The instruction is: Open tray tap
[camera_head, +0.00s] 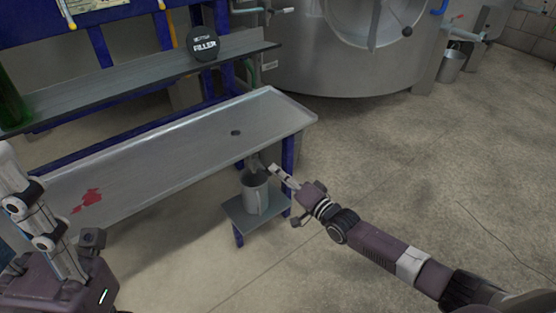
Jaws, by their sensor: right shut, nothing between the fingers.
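The tray (200,141) is a long, shallow grey metal trough on a blue frame, with a dark drain hole near its right end. My right gripper (272,169) reaches in from the right, below the tray's front edge at the right end. Its fingers are shut and empty, close to a small grey fitting under the tray, likely the tap (254,161). The fingers partly hide it, and I cannot tell whether they touch it or how it is set. A grey jug (255,196) stands upright below.
The jug stands on a low grey stool (236,211) with blue legs. A shelf above the tray holds a round black "FILLER" sign (203,44) and a green bottle (12,105). A large steel tank (310,70) stands behind. The floor at the right is mostly clear.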

